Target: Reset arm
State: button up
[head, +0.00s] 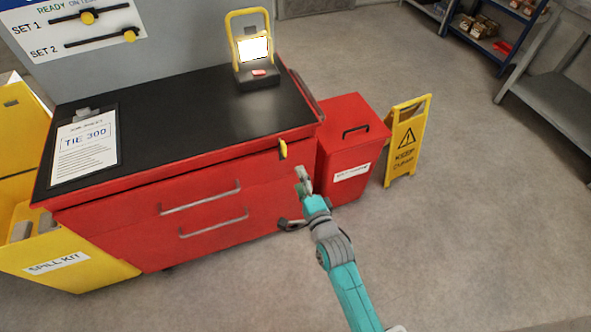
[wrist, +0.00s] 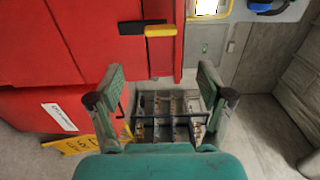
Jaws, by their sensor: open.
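My teal arm reaches up from the lower right of the head view. My gripper (head: 303,182) is in front of the right end of a red cabinet (head: 190,205), by its corner. In the wrist view my gripper (wrist: 161,72) has its two fingers spread wide with nothing between them. A yellow-and-black piece (wrist: 160,30) on the red cabinet shows beyond the fingertips. It also shows in the head view, a small yellow tab (head: 283,149) just above my gripper. I cannot tell whether the fingers touch anything.
A red bin (head: 350,155) stands right of the cabinet, with a yellow floor sign (head: 407,140) beside it. A clipboard (head: 84,148) and a yellow-framed lamp (head: 254,50) are on the black top. A yellow spill kit box (head: 60,262) is at left.

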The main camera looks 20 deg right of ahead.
jog(key=shift+s, duration=0.45)
jog(key=s+f+n+g, duration=0.15)
jog(key=s+n, duration=0.65)
jog(key=s, duration=1.4)
jog(key=s+r+n+g, duration=0.1)
jog(key=s+r+n, duration=0.3)
jog(key=s, duration=0.5)
jog(key=s+r+n, duration=0.4)
jog(key=s+n, duration=0.2)
jog(key=s, duration=0.4)
jog(key=shift+s+a+r+g, duration=0.25)
jog(key=shift+s+r+g, duration=0.05)
jog(key=shift+r+g, duration=0.05)
